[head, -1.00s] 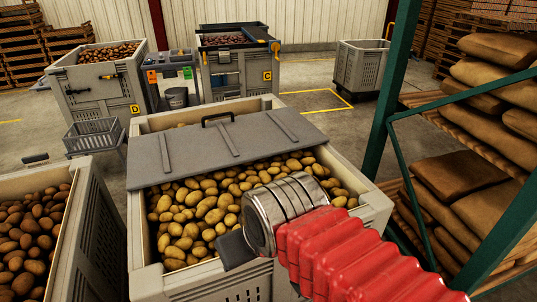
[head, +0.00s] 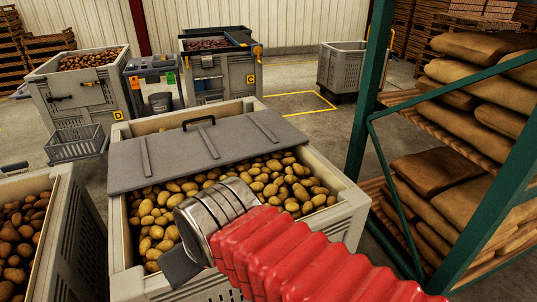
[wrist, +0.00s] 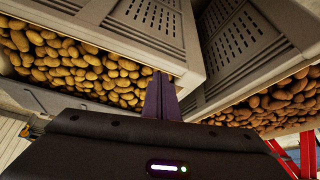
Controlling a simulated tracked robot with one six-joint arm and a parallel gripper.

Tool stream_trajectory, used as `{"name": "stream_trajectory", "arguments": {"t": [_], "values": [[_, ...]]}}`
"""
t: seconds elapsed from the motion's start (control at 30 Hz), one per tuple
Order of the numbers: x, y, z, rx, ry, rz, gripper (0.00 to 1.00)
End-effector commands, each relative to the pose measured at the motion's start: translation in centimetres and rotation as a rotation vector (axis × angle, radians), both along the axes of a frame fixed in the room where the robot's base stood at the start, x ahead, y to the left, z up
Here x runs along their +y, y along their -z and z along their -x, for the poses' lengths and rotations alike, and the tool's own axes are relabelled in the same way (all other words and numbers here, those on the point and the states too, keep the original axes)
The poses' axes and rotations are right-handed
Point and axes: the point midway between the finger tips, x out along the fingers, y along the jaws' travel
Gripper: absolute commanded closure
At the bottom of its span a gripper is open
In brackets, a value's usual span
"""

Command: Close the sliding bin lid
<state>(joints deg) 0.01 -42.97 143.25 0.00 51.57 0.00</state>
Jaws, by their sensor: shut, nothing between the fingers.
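The grey sliding lid (head: 208,148) lies across the far part of the potato bin (head: 342,212), with a black handle (head: 199,121) near its far edge. The near part of the bin is uncovered and shows many yellow potatoes (head: 160,219). My gripper (head: 180,268) is over the bin's near left side in the head view, largely hidden behind my wrist. In the wrist view my gripper's dark fingers (wrist: 160,97) are together and empty, in front of the bin's rim (wrist: 150,62). The lid is apart from my gripper.
A bin of browner potatoes (head: 70,215) stands close on the left. A green rack (head: 368,110) with filled sacks (head: 455,107) stands on the right. Bin D (head: 72,98), bin C (head: 222,78) and a small grey crate (head: 75,142) are behind. Open floor (head: 310,125) lies at the back right.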

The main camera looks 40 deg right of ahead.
Motion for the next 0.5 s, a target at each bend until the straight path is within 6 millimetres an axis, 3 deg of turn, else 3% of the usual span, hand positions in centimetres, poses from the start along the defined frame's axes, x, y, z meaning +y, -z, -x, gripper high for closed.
{"name": "stream_trajectory", "arguments": {"t": [0.27, 0.5], "values": [[0.4, 0.1, -1.3, 0.015, 0.034, -0.068, 1.0], [0.3, 0.1, -5.7, 0.024, 0.148, -0.258, 1.0]]}}
